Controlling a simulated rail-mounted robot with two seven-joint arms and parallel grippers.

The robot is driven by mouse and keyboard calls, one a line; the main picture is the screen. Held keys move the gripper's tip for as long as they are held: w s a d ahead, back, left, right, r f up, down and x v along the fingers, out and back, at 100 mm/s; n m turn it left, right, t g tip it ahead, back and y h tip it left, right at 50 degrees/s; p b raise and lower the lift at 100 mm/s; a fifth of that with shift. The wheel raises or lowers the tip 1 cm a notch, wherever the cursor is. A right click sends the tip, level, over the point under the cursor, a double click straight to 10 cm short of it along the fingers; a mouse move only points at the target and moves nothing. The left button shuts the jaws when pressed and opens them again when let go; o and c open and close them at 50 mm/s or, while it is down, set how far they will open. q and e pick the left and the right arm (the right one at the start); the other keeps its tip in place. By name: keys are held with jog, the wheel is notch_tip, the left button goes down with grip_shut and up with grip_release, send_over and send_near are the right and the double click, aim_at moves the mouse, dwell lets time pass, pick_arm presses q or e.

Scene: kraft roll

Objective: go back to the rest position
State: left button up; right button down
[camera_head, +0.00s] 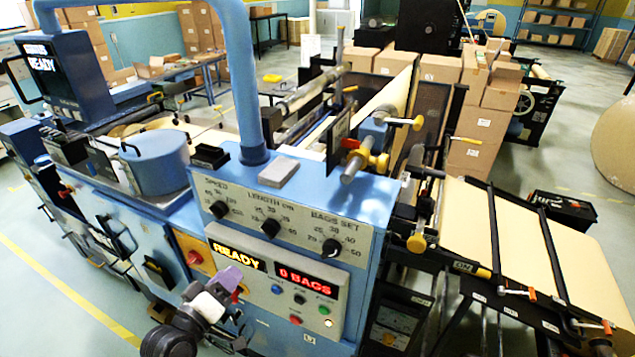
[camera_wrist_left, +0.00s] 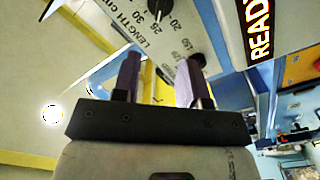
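My left gripper (camera_head: 228,280) has purple-grey fingers and is raised in front of the blue machine's control panel (camera_head: 330,218). It is just below and left of the READY display (camera_head: 237,253). In the left wrist view its two fingers (camera_wrist_left: 163,78) stand apart with an empty gap between them. A dial scale (camera_wrist_left: 150,22) and the READY display (camera_wrist_left: 260,28) show beyond them. Whether the fingers touch the panel I cannot tell. My right gripper is not in view.
The panel carries several black knobs (camera_head: 332,247), a red 0 BAGS display (camera_head: 308,278) and small buttons (camera_head: 296,320). A blue post (camera_head: 247,110) rises behind it. A brown paper web (camera_head: 520,240) runs to the right. Cartons (camera_head: 465,150) stand behind.

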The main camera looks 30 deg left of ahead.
pick_arm(q)
jog(key=s+d+f+m+g, duration=0.4)
jog(key=d+f+m+g, duration=0.1)
jog(key=f+m+g, duration=0.3)
jog(key=s+d+f+m+g+p, duration=0.1)
jog(key=s+d+f+g+p, duration=0.1)
jog(key=s+d, duration=0.3)
jog(key=s+d+f+m+g+h+p, duration=0.1)
jog(key=s+d+f+m+g+p, duration=0.1)
jog(key=s, duration=1.2)
notch_tip(320, 180, down, 4)
jog(key=d+g+p, duration=0.1)
jog(key=d+g, duration=0.1)
jog(key=d, duration=0.1)
jog(key=shift+s+r+m+p, duration=0.2)
jog(key=shift+r+m+p, duration=0.05)
jog(key=shift+m+p, duration=0.05)
jog(key=shift+a, duration=0.15)
